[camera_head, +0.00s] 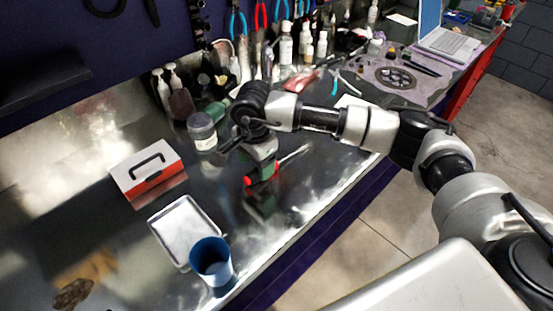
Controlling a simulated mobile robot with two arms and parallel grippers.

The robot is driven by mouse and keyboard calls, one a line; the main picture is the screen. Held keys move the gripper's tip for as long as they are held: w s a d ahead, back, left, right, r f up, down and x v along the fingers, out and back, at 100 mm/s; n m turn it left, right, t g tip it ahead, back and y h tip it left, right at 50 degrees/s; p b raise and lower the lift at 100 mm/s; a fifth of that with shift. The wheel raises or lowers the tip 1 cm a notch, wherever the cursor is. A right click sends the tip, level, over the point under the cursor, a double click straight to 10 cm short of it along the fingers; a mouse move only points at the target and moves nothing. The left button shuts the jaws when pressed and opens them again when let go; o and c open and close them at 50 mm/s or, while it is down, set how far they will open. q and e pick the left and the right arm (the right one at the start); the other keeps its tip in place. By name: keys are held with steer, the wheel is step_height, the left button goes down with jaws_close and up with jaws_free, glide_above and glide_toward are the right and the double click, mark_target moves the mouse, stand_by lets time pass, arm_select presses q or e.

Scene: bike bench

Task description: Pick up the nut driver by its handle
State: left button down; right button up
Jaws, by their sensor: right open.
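The nut driver lies on the shiny metal bench top near the middle of the head view. Its handle (264,176) is red with dark and green parts, and its thin metal shaft points up and to the right. My right gripper (262,168) points down at the handle, with its jaws open. The gripper's body hides part of the handle, and I cannot tell whether the fingers touch it. My left gripper is not in view.
A red and white toolbox (147,169), a light tray (177,232) and a blue cup (211,262) stand to the left. Bottles and tools line the wall, and a laptop (446,42) sits at the far right.

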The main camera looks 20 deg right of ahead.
mark_target(257, 170)
step_height(257, 170, down, 2)
steer(key=shift+s+f+p, duration=0.1)
steer(key=shift+p, duration=0.2)
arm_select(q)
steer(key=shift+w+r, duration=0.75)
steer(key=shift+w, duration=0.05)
arm_select(e)
steer(key=shift+f, duration=0.45)
steer(key=shift+c, duration=0.3)
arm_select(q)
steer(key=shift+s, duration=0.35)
arm_select(e)
steer(key=c, duration=1)
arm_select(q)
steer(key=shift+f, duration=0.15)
arm_select(e)
steer(key=shift+r, duration=0.15)
